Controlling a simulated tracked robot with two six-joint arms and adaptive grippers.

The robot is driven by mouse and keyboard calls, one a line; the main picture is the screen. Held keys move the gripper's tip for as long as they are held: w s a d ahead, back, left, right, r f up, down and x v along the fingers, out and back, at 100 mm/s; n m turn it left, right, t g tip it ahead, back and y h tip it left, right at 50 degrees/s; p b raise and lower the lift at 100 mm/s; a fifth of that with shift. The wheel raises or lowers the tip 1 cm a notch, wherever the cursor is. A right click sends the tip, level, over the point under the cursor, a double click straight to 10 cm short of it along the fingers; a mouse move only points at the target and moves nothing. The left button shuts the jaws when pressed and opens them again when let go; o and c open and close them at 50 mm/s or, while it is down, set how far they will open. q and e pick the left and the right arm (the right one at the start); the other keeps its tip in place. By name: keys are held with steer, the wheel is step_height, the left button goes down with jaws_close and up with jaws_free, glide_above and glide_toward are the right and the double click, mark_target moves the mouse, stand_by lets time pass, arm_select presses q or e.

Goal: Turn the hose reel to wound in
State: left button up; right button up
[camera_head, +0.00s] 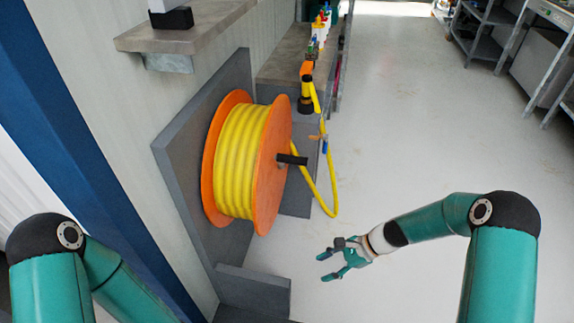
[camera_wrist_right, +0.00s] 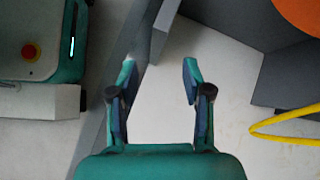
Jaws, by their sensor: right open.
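The hose reel (camera_head: 242,160) has orange side discs and is wound with yellow hose. It is mounted on a grey upright panel left of centre in the head view. A black crank handle (camera_head: 291,159) sticks out from its right disc. A loop of yellow hose (camera_head: 331,185) hangs to the right of the reel. My right gripper (camera_head: 325,268) is open and empty, below and to the right of the reel, apart from it. In the right wrist view its fingers (camera_wrist_right: 158,75) are spread, with the reel's orange edge (camera_wrist_right: 300,14) at the top right. My left gripper is out of view.
A grey block (camera_head: 252,290) stands at the panel's foot. A wooden shelf (camera_head: 185,30) juts out above the reel. A bench (camera_head: 285,65) with bottles stands behind. Metal racks (camera_head: 490,35) are far right. The pale floor (camera_head: 420,130) between is clear.

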steer(key=w+d+r+m+t+y+b, duration=0.1)
steer(key=w+d+r+m+t+y, duration=0.25)
steer(key=w+r, duration=0.7)
steer(key=m+t+y+b, duration=0.1)
steer(key=m+t+y, duration=0.1)
steer(key=y, duration=0.3)
glide_toward(288, 159)
steer(key=shift+n, duration=0.25)
steer(key=b+x, duration=0.1)
steer(key=x, duration=0.2)
steer(key=b+x, duration=0.1)
steer(key=x, duration=0.2)
steer(key=w+f+b+x, duration=0.1)
steer(key=b+x, duration=0.1)
steer(key=x, duration=0.1)
steer(key=shift+d, duration=0.1)
steer(key=shift+w+a+r, duration=0.1)
steer(key=shift+w+a, duration=0.05)
steer(key=shift+a, duration=0.4)
jaws_close()
